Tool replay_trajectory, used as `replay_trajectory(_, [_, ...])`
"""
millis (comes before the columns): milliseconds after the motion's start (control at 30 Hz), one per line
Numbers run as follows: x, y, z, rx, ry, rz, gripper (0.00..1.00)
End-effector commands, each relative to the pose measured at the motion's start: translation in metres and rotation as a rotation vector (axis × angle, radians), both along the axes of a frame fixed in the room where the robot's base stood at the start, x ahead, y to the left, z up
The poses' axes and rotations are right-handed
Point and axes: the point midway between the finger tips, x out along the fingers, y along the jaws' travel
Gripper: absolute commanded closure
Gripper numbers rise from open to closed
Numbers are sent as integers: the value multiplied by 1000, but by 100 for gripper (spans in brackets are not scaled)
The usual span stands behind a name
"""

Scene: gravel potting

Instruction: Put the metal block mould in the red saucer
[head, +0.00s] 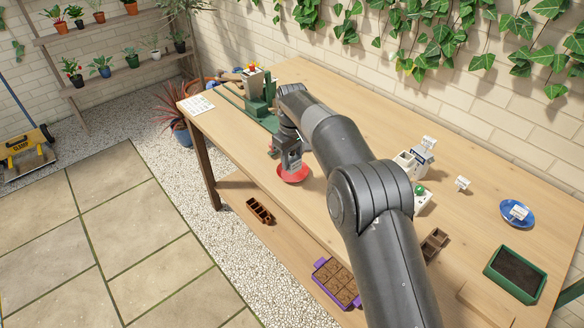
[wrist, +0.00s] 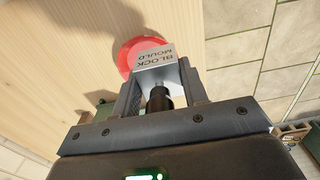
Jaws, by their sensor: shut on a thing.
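The red saucer (head: 293,174) lies on the wooden table near its front left edge in the head view. It also shows in the wrist view (wrist: 129,50), partly covered by the block mould. The metal block mould (wrist: 156,59), with a label reading "BLOCK MOULD", is between the fingers of my gripper (wrist: 157,84). My gripper (head: 289,167) is shut on it and is over the saucer in the head view. I cannot tell whether the mould touches the saucer. The mould is mostly hidden by the gripper in the head view.
A green stand (head: 261,101) is behind the gripper on the table. A white card (head: 197,104) lies at the left corner. A blue saucer (head: 517,213) and a green planter (head: 515,273) are at the right. Bare tabletop lies around the red saucer.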

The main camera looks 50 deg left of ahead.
Motion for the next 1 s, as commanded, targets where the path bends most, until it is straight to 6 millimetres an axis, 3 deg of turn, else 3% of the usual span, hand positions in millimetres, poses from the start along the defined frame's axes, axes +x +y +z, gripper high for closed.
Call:
replay_trajectory(367, [0, 0, -40, -2, -1, -1, 88])
replay_trajectory(933, [0, 1, -50, 0, -1, -1, 88])
replay_trajectory(967, [0, 1, -50, 0, 0, -1, 59])
replay_trajectory(1000, [0, 1, -50, 0, -1, -1, 55])
